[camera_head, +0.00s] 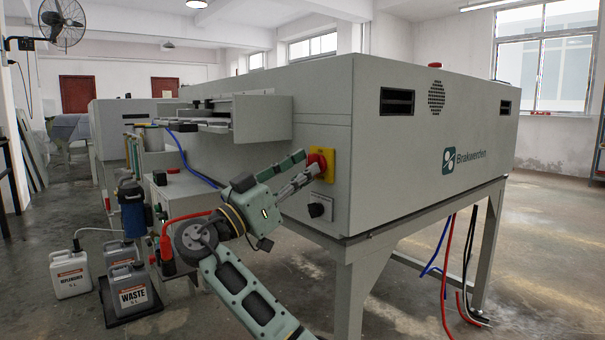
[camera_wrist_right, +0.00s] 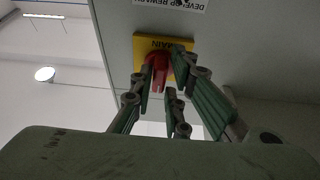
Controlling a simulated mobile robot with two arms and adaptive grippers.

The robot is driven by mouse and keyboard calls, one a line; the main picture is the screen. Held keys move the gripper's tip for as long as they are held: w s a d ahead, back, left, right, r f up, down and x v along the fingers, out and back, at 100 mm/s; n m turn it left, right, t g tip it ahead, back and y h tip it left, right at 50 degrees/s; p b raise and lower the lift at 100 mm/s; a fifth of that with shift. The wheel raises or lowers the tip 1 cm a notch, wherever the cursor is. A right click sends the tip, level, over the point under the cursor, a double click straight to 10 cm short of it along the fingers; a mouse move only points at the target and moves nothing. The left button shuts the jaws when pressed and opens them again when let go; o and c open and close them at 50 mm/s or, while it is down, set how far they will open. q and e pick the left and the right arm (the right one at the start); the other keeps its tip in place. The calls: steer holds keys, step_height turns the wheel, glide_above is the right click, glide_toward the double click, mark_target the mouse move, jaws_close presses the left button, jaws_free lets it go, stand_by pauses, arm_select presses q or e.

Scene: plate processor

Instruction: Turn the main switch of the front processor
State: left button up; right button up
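The main switch (camera_head: 317,162) is a red rotary knob on a yellow plate (camera_head: 328,167), on the side of the large grey front processor (camera_head: 425,160) near its front corner. My right gripper (camera_head: 312,164) reaches up to it from the lower left. In the right wrist view the red knob (camera_wrist_right: 158,68) lies between my right gripper's fingertips (camera_wrist_right: 167,64), under the upside-down word MAIN. The fingers stand a little apart, one on each side of the knob. Whether both press on it is unclear. My left gripper is not in view.
A black knob (camera_head: 319,208) sits just below the switch. A grey tray box (camera_head: 262,118) juts out above my right gripper. Blue hoses, a blue filter housing (camera_head: 132,207) and a waste canister (camera_head: 128,292) stand to the left. The floor on the right is open.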

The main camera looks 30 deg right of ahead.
jaws_close()
